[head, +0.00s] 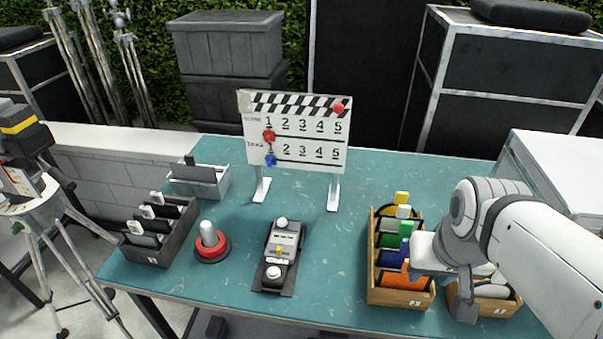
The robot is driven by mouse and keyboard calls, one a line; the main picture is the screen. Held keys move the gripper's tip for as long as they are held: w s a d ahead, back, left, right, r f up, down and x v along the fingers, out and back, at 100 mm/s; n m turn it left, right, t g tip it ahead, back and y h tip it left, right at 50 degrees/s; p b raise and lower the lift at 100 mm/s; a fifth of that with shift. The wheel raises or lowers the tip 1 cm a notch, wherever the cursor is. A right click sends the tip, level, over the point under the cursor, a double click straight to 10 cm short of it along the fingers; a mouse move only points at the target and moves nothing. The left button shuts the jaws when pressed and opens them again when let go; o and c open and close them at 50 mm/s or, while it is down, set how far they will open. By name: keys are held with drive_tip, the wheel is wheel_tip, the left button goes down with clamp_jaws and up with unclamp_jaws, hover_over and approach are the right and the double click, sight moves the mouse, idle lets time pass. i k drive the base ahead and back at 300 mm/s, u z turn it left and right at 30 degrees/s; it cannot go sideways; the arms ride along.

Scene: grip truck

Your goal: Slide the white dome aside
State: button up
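Several pale rounded things could be the white dome, and I cannot tell which is meant. A whitish rounded cap (208,233) stands upright in a red ring base (211,245) at the table's left. A dark control box (280,256) in the middle has a white round knob (282,223) at its far end and another white knob (273,272) at its near end. My gripper (463,299) is at the right, low beside the wooden boxes and well apart from these. Its fingers are partly hidden by its own body, so its opening is unclear.
A wooden box (400,297) with coloured cards stands left of my gripper; a smaller wooden box (499,306) is partly behind it. A clapper-style board (297,135) stands at the back. A dark slotted box (151,254) is at left. Teal table (335,250) is clear between control box and cards.

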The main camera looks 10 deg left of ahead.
sight(281, 222)
drive_tip(key=k, duration=1.3)
drive_tip(key=u, duration=0.55)
drive_tip(key=i, duration=1.3)
drive_tip(key=u, duration=0.6)
